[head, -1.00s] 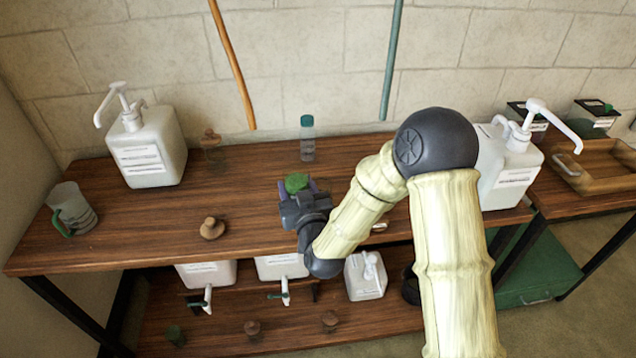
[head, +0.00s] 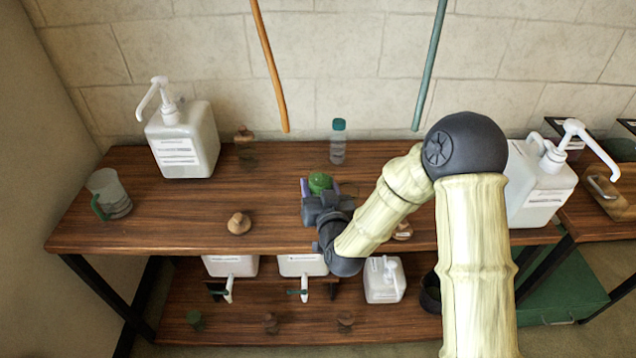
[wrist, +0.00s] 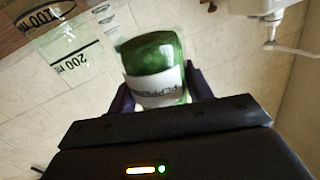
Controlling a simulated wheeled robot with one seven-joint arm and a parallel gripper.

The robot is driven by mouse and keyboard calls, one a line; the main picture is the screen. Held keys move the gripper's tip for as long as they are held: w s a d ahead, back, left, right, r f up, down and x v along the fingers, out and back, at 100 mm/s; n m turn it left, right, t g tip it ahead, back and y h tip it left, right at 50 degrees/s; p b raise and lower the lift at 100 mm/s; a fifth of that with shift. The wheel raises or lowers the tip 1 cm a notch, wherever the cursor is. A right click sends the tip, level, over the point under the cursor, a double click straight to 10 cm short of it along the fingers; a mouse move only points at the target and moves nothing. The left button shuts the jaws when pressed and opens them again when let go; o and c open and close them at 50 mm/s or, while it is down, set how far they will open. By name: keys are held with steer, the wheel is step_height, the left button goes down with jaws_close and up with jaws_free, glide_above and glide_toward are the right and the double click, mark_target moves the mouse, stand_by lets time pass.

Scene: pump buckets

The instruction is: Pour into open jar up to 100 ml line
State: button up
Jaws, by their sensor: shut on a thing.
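My gripper (wrist: 160,92) is shut on a green container (wrist: 158,60) with a white label; some of its lettering shows but I cannot read it surely. In the head view my gripper (head: 320,190) holds the green container (head: 319,181) above the middle of the table. A clear jar (wrist: 88,52) with 100 ml and 200 ml lines shows upside down at the left of the wrist view, beside the green container. Its level of contents is unclear. I see no stream between the two. In the head view the clear jar is mostly hidden or too faint to place.
The wooden table (head: 180,225) carries a jug with a green handle (head: 109,195), a pump bucket (head: 183,140), a bottle (head: 338,142) and a brown knob-like object (head: 239,223). Another pump bucket (head: 535,185) stands right of my arm.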

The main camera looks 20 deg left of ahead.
steer(key=shift+w+d+r+m+p, duration=0.2)
steer(key=shift+w+r+m+p, duration=0.25)
steer(key=shift+m+p, duration=0.55)
steer(key=shift+w+d+r+m+g+p, duration=0.35)
steer(key=shift+d+m+g+p, duration=0.2)
steer(key=shift+p, duration=0.2)
steer(key=shift+w+a+f, duration=0.1)
steer(key=shift+a, duration=0.1)
steer(key=shift+m, duration=0.25)
steer(key=shift+w+d+f, duration=0.2)
steer(key=shift+d+f, duration=0.05)
steer(key=shift+w+d+f+m+g, duration=0.15)
steer(key=shift+d+f+m+g, duration=0.15)
steer(key=shift+m, duration=0.3)
